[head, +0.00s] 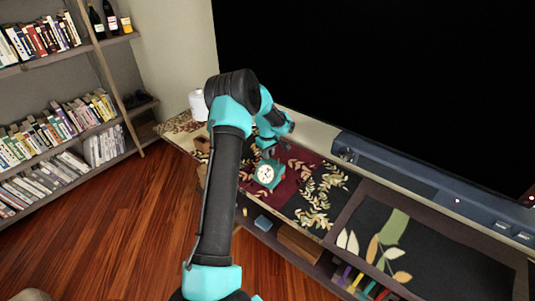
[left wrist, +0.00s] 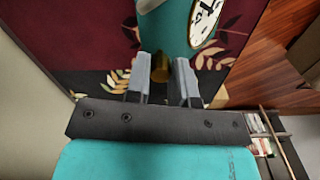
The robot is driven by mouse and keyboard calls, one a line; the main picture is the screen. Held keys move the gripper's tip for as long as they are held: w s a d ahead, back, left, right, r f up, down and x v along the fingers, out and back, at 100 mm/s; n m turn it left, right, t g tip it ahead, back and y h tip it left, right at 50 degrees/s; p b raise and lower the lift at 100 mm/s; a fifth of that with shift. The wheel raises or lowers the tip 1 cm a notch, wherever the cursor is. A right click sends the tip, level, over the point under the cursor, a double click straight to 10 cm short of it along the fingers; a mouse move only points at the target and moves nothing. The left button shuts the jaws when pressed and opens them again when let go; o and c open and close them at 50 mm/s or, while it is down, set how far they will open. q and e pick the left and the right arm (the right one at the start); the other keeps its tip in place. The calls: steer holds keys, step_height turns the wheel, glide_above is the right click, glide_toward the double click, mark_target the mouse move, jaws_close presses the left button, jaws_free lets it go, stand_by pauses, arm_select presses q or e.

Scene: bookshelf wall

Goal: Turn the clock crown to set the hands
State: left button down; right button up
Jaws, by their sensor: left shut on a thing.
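The teal clock (head: 264,184) with a round cream dial (head: 266,174) stands on the patterned runner of the low cabinet. In the left wrist view its teal body (left wrist: 163,28) and part of the dial (left wrist: 204,20) show at the top, with dark hands and black marks. The brass crown (left wrist: 161,67) sticks out of the teal body toward my gripper. My left gripper (head: 268,152) is just behind the clock in the head view. In the left wrist view its two grey fingers (left wrist: 162,78) are shut on the crown, one on each side. My right gripper is not in view.
A white jar (head: 198,105) stands at the cabinet's back left. A large black screen (head: 390,80) rises behind, with a long blue-grey bar (head: 430,185) below it. A bookshelf (head: 60,120) fills the left. The leaf-patterned runner (head: 325,190) right of the clock looks clear.

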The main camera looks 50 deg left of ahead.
arm_select(q)
steer(key=m, duration=1.5)
steer(key=shift+m, duration=0.3)
steer(key=m, duration=0.3)
steer(key=shift+m, duration=0.3)
steer(key=m, duration=0.3)
steer(key=shift+m, duration=0.3)
steer(key=m, duration=0.3)
steer(key=shift+m, duration=2.3)
